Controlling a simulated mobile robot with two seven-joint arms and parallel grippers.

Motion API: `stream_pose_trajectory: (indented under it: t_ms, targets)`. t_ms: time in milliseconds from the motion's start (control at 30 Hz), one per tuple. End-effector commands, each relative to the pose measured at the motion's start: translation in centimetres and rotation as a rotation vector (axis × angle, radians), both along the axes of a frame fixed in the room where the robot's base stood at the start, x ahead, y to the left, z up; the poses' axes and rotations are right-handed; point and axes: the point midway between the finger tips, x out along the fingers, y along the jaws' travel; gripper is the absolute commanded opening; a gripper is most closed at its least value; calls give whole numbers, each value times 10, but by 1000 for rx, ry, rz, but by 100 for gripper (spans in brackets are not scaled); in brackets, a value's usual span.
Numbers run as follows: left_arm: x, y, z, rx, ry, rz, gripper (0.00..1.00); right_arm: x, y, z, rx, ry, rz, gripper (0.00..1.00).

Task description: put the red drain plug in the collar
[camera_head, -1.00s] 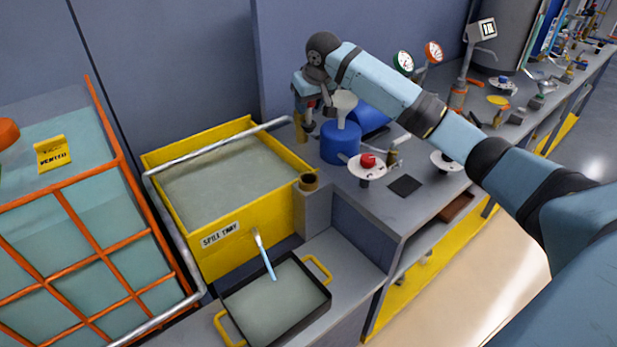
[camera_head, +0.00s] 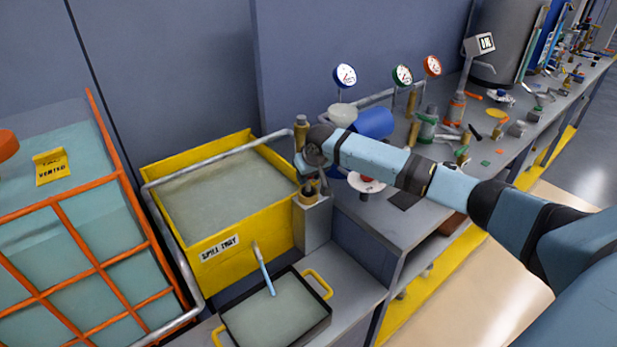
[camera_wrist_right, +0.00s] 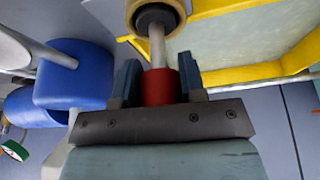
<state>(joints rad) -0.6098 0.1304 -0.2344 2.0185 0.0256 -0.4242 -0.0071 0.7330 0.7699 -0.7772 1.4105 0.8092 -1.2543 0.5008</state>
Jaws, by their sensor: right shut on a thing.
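The red drain plug (camera_wrist_right: 160,87) is held between the two fingers of my right gripper (camera_wrist_right: 158,72), with its pale grey stem pointing toward the brass collar (camera_wrist_right: 179,18). The stem's far end overlaps the collar's dark opening in the wrist view; I cannot tell whether it is inside or just above it. In the head view my right gripper (camera_head: 311,186) is right over the collar (camera_head: 308,198), which stands on a grey post beside the spill tray; the plug is mostly hidden there. My left gripper is not in view.
The yellow spill tray (camera_head: 270,233) and its grey rail are close to the left. A blue container (camera_head: 374,123) and a white dish (camera_head: 358,187) with a red piece are close to the right. A black pan (camera_head: 325,322) lies below in front.

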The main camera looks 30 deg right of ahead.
Motion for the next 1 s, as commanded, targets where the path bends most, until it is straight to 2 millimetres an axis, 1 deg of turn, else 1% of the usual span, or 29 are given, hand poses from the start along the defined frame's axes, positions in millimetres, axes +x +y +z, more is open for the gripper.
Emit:
stream_pose_trajectory:
  t_ms: [100, 433, 467, 500, 567, 867, 1000]
  targets:
    - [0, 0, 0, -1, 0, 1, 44, 0, 0, -5, 1, -2, 0, 22]
    - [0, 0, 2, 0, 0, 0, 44, 0, 0, -8, 1, -1, 0, 22]
    - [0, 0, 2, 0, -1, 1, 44, 0, 0, -9, 0, -1, 0, 40]
    - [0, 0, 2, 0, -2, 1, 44, 0, 0, -9, 0, -1, 0, 49]
    - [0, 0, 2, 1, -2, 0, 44, 0, 0, -9, 0, -1, 0, 63]
    - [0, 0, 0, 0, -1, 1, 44, 0, 0, -7, 0, -2, 0, 63]
    - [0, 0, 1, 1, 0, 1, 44, -4, 0, 6, 0, -3, 0, 63]
